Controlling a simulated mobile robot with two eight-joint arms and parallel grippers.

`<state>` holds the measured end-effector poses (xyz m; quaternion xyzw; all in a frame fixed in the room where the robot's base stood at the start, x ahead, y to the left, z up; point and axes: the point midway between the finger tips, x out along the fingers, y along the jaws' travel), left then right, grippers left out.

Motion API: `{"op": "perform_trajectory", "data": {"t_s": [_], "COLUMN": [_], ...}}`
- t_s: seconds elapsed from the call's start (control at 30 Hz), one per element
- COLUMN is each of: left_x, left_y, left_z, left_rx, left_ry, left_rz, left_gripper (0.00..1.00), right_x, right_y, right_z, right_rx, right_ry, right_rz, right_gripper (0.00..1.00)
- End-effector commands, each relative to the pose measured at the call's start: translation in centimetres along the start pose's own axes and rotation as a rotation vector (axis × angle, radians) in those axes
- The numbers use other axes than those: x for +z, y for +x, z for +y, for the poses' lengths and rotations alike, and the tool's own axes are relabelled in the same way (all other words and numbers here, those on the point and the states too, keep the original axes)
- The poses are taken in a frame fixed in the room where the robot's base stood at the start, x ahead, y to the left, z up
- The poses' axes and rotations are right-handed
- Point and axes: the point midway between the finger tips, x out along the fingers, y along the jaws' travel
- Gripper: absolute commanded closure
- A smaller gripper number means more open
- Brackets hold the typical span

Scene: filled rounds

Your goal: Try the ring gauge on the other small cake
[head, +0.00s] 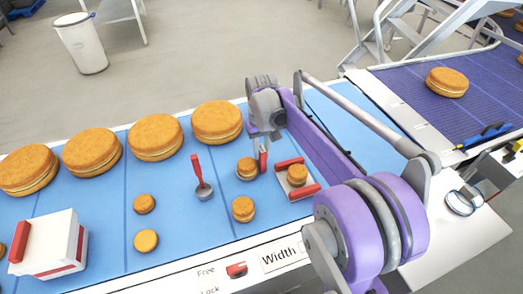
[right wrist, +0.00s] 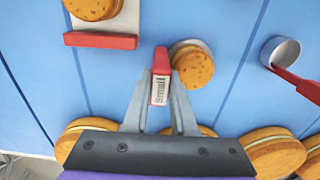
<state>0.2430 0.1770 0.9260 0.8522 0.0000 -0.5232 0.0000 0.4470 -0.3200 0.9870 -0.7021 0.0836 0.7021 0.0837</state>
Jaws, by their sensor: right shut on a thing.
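My right gripper (head: 263,150) is shut on the red handle (right wrist: 161,62) of a ring gauge, whose label reads "Small". It stands beside a small round cake (head: 247,172) on the blue belt. In the right wrist view this cake (right wrist: 193,68) has a pale rim at its edge. The ring looks to be at the cake, but I cannot tell if it is fully around it. A second ring gauge (head: 204,191), grey with a red handle, stands to the left. Another small cake (head: 243,210) lies nearer the front. My left gripper is out of view.
A white block with red ends (head: 279,185) has a small cake (head: 297,174) at it. Large cakes (head: 155,137) line the far edge. More small cakes (head: 145,241) lie left, near a white and red box (head: 55,245). A "Width" sign (head: 281,256) is in front.

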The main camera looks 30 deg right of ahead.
Motion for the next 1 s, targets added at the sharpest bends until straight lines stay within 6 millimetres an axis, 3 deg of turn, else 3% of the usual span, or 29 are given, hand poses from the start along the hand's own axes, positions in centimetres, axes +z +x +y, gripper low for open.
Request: {"op": "perform_trajectory", "data": {"t_s": [0.47, 1.0], "left_x": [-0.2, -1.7], "left_y": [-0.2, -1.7], "left_z": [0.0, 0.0], "left_rx": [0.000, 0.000], "left_ry": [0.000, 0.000], "left_rz": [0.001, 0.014], "left_gripper": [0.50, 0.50], "right_x": [0.0, -0.1], "right_y": [-0.3, -3.0], "right_z": [0.0, 0.0], "right_rx": [0.000, 0.000], "right_ry": [0.000, 0.000], "right_rz": [0.000, 0.001], "right_gripper": [1.00, 1.00]}}
